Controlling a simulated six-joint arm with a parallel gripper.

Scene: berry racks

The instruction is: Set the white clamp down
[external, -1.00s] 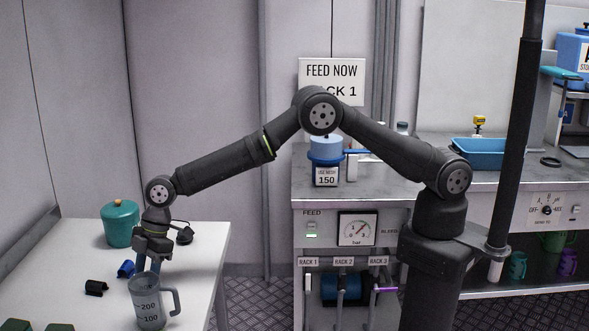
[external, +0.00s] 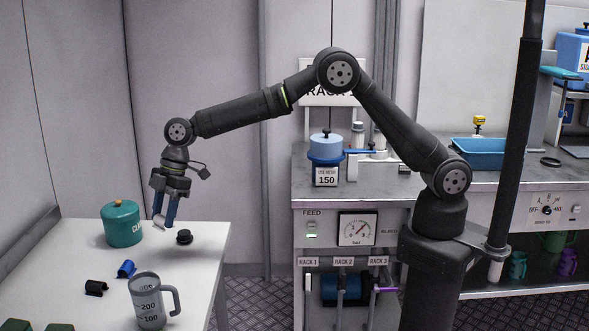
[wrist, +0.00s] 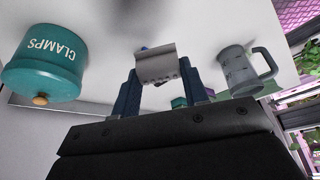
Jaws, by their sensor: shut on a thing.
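The white clamp (wrist: 158,66) is held between the two blue fingers of my gripper (wrist: 160,92), which is shut on it. In the external view the clamp (external: 159,221) shows as a pale piece at the fingertips of my gripper (external: 165,217). My gripper is raised above the white table (external: 205,262), near its far side, with the clamp clear of the surface.
A teal CLAMPS pot (external: 122,224) stands at the back left. A black knob-like piece (external: 184,237) lies near the gripper. A blue clamp (external: 126,268), a black clamp (external: 96,288) and a grey measuring jug (external: 147,302) are nearer. The table's right part is bare.

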